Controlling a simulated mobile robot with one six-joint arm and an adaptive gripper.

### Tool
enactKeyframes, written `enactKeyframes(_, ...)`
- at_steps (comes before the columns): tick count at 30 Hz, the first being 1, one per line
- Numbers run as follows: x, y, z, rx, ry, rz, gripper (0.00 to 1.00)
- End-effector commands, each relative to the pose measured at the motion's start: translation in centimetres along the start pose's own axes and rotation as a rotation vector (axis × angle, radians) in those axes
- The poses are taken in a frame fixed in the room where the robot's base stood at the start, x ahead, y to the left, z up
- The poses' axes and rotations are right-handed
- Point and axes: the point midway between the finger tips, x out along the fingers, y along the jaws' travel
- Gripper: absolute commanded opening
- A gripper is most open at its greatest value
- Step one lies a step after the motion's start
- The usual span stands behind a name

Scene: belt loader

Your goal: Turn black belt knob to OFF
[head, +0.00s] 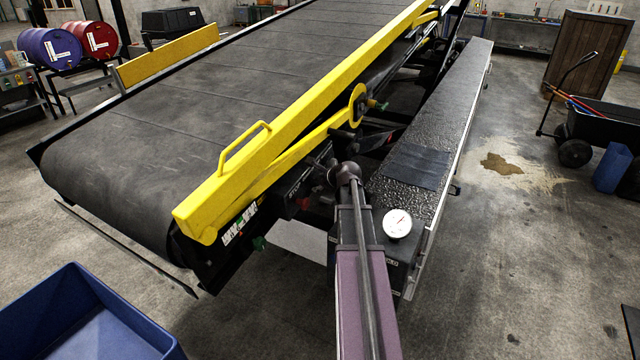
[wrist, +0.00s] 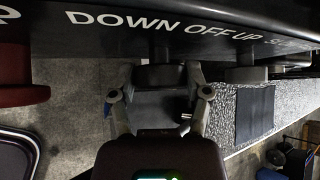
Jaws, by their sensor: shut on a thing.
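In the wrist view, a black knob (wrist: 160,76) sticks out of a dark panel (wrist: 150,38) lettered DOWN, OFF, UP in white. My gripper (wrist: 161,82) is shut on this knob, with one finger at its left and one at its right. Which mark the knob points to cannot be told from this angle. In the head view, my arm reaches to the side of the belt loader (head: 130,120), below its yellow rail (head: 290,105). My fingers and the held knob cannot be made out there.
In the wrist view, a red control (wrist: 22,92) sits left of my gripper and another black knob (wrist: 246,74) sits right. In the head view, a white gauge (head: 397,223) is close to my arm's right. A blue bin (head: 85,320) stands front left.

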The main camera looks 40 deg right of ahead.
Motion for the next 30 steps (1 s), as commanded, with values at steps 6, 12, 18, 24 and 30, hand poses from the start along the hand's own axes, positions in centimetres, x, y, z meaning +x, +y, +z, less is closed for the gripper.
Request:
enactKeyframes(6,0.03,0.07,0.02,-0.001,0.000,0.003,0.92)
enactKeyframes(12,0.02,0.03,0.02,0.000,0.000,0.002,0.95)
enactKeyframes(18,0.01,0.01,0.02,0.001,0.000,0.002,0.95)
enactKeyframes(24,0.01,-0.07,0.02,0.015,0.000,0.015,0.95)
enactKeyframes(30,0.03,-0.27,0.03,0.064,0.000,0.062,0.95)
